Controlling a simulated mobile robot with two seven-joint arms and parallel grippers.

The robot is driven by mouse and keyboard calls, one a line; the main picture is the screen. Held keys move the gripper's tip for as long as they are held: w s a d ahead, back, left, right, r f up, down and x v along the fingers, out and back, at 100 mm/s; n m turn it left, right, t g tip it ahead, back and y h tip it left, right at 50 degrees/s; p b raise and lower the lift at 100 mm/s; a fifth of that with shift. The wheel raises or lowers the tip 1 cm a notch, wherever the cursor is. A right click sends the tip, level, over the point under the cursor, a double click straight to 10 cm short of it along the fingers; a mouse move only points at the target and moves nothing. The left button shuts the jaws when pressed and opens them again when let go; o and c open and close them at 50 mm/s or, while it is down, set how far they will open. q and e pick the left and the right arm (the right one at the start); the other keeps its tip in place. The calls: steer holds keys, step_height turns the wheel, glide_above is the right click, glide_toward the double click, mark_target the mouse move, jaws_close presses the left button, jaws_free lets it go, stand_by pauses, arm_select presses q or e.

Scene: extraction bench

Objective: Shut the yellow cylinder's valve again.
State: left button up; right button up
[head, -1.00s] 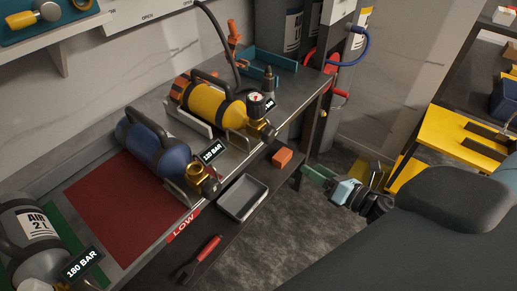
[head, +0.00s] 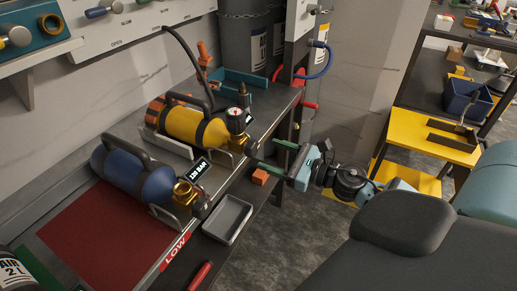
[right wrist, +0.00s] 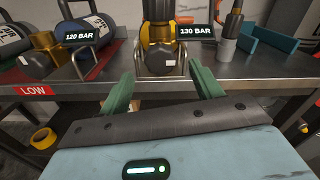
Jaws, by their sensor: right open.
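The yellow cylinder (head: 192,122) lies on a cradle on the bench, its valve end facing the front edge. A round gauge (head: 237,121) stands at that end, with the dark valve knob (head: 250,146) beside it. In the right wrist view the knob (right wrist: 160,62) is straight ahead, with brass-coloured fittings above it. My right gripper (head: 263,156) is open and empty, its green fingers pointing at the knob from in front of the bench. In the wrist view my gripper's fingertips (right wrist: 161,70) lie either side of the knob, apparently short of it. My left gripper is not in view.
A blue cylinder (head: 130,172) lies to the left, near a 120 BAR tag (head: 199,170). A grey tray (head: 228,219) and an orange block (head: 260,177) are on the lower shelf. A black hose (head: 190,62) rises behind the yellow cylinder. Floor is clear in front.

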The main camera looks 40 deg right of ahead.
mark_target(256, 149)
steer(key=x, duration=0.3)
steer(key=shift+w+a+r+p, duration=0.1)
steer(key=shift+w+p, duration=0.1)
steer(key=shift+p, duration=0.15)
steer(key=shift+x, duration=0.75)
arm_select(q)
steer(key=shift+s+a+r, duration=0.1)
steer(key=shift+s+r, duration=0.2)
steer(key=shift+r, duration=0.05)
arm_select(e)
steer(key=c, duration=1)
